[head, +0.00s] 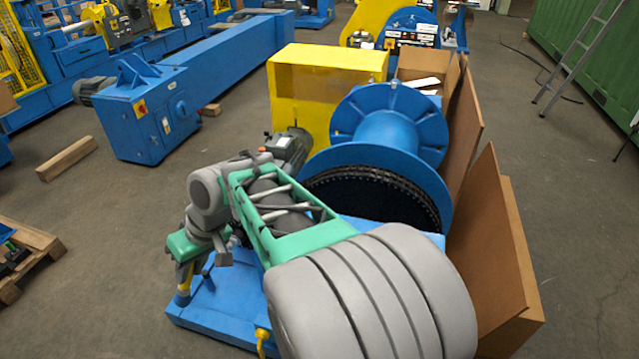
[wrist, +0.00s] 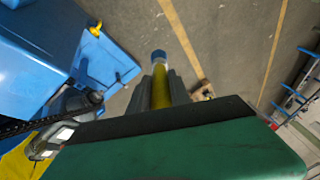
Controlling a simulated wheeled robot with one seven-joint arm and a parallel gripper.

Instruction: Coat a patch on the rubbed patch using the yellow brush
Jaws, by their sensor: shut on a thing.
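My gripper (head: 190,268) is at the left side of the blue machine base (head: 215,310) in the head view. It is shut on the yellow brush (head: 184,290), which points downward. In the wrist view the yellow brush (wrist: 160,88) sits between the gripper fingers (wrist: 160,92), with a blue-grey end (wrist: 159,56) sticking out beyond them. The brush's end appears apart from any surface, with floor behind it in the wrist view. I cannot pick out the rubbed patch in either view; my arm covers part of the base.
A blue spool (head: 390,125) with a dark chain around it stands on the base beside a yellow housing (head: 325,85) and a grey motor (head: 291,147). Brown panels (head: 495,245) lean at the right. Floor left of the base is open, with a timber (head: 67,159) and pallet (head: 30,250) farther left.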

